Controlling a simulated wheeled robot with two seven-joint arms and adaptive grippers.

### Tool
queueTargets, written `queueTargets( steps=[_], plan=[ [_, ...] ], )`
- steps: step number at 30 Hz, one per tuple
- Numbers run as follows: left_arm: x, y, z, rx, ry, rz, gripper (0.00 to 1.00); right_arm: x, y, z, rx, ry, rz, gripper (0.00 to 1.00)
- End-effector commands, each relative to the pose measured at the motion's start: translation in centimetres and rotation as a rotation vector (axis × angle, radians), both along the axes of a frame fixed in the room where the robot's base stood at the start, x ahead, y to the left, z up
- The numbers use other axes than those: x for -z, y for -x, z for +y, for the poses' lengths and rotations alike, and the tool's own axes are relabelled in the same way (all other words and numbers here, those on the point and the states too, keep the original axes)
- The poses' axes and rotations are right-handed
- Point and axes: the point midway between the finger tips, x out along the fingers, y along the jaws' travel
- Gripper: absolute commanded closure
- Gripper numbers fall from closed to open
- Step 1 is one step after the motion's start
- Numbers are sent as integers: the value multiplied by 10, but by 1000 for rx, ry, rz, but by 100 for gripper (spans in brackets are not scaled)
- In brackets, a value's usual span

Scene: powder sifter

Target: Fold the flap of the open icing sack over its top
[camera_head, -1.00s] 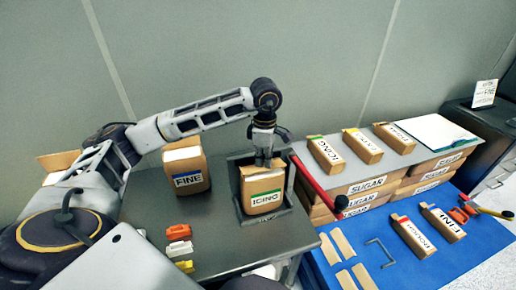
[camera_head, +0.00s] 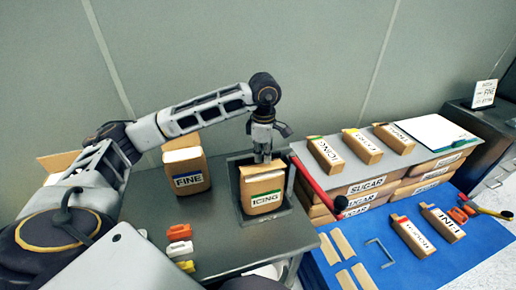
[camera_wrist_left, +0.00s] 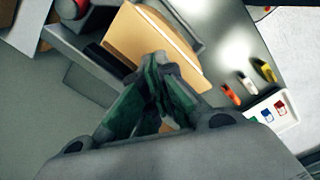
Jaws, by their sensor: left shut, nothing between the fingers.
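The icing sack (camera_head: 262,199) is a tan sack with a green-striped ICING label. It stands upright in a grey, open-fronted holder on the bench. My left gripper (camera_head: 262,159) points down at the top rear of this sack, shut and empty. The wrist view shows its green fingertips (camera_wrist_left: 158,60) together in front of the sack's tan flap (camera_wrist_left: 140,38). The fingers hide part of the sack's top. I cannot tell whether they touch the flap. My right gripper is not in view.
A FINE sack (camera_head: 187,180) stands left of the holder. Orange, white and yellow clips (camera_head: 180,249) lie at the bench front. A red-handled bar (camera_head: 318,183) reaches along the right. Beyond it are stacked SUGAR sacks (camera_head: 366,186) and a blue surface (camera_head: 445,262).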

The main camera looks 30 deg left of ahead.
Motion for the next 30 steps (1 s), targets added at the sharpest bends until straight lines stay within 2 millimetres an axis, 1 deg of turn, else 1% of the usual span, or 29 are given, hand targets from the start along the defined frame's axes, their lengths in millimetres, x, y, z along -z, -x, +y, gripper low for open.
queueTargets(
  steps=[18,30],
  plan=[
    [-16,-7,7,0,1,0,100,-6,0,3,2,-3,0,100],
    [-16,-7,8,1,1,0,100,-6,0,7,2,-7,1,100]
  ],
)
